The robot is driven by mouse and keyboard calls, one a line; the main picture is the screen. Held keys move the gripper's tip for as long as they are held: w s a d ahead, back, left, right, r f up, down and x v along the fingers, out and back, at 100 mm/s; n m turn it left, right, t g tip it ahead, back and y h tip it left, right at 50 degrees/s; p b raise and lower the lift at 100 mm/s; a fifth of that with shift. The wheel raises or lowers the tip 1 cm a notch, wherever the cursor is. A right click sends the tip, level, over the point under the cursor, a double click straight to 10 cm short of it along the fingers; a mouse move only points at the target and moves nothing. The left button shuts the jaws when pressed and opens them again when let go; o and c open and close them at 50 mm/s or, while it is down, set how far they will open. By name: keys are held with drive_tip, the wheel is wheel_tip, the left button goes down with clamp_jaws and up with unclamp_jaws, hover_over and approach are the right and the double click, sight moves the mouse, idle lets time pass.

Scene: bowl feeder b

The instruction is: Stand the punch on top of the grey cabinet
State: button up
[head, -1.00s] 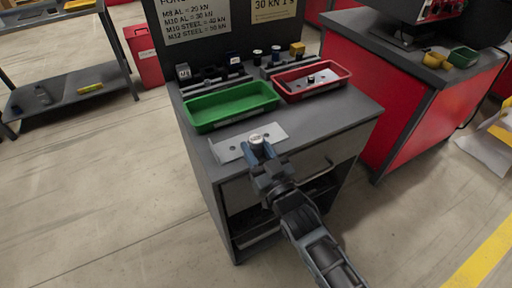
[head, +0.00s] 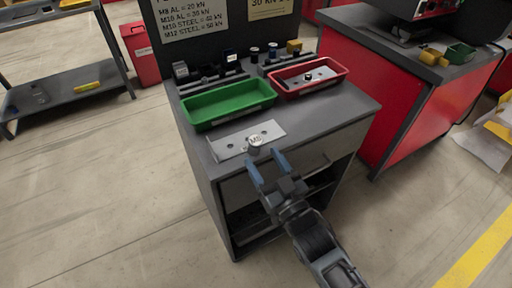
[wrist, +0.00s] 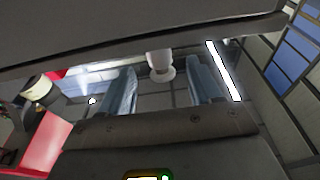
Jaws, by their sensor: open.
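The punch (head: 255,142) is a short pale cylinder with a dark-marked top. It stands upright at the front edge of the grey cabinet's top (head: 335,117), by the near edge of a metal plate; I cannot tell whether it overlaps the plate. My gripper (head: 268,167) is open and empty, just in front of the punch, its two blue fingers apart from it. In the wrist view the punch (wrist: 160,66) shows between and beyond the open fingers (wrist: 162,92), with a wider flange at one end.
On the cabinet lie the metal plate with holes (head: 228,145), a green tray (head: 190,113) and a red tray (head: 334,83) holding a metal part. Several small punches stand in a rack behind. A red cabinet (head: 392,120) stands to the right. The cabinet top's right front is clear.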

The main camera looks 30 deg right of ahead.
drive_tip(key=s+f, duration=0.1)
drive_tip(key=s, duration=0.5)
drive_tip(key=shift+b, duration=0.3)
drive_tip(key=shift+f, duration=0.1)
drive_tip(key=s+r+g, duration=0.2)
drive_tip(key=s, duration=1.6)
drive_tip(key=shift+a+r+g, duration=0.15)
drive_tip(key=shift+a+g, duration=0.15)
drive_tip(key=shift+g, duration=0.1)
drive_tip(key=s+r+g, duration=0.1)
drive_tip(key=s+r, duration=0.1)
drive_tip(key=s, duration=0.1)
drive_tip(key=s+r, duration=0.3)
drive_tip(key=s, duration=0.1)
drive_tip(key=s+r+g, duration=0.1)
drive_tip(key=s+r, duration=0.1)
drive_tip(key=s, duration=0.2)
drive_tip(key=shift+d+r+g, duration=0.3)
drive_tip(key=shift+r, duration=0.1)
drive_tip(key=shift+w, duration=0.1)
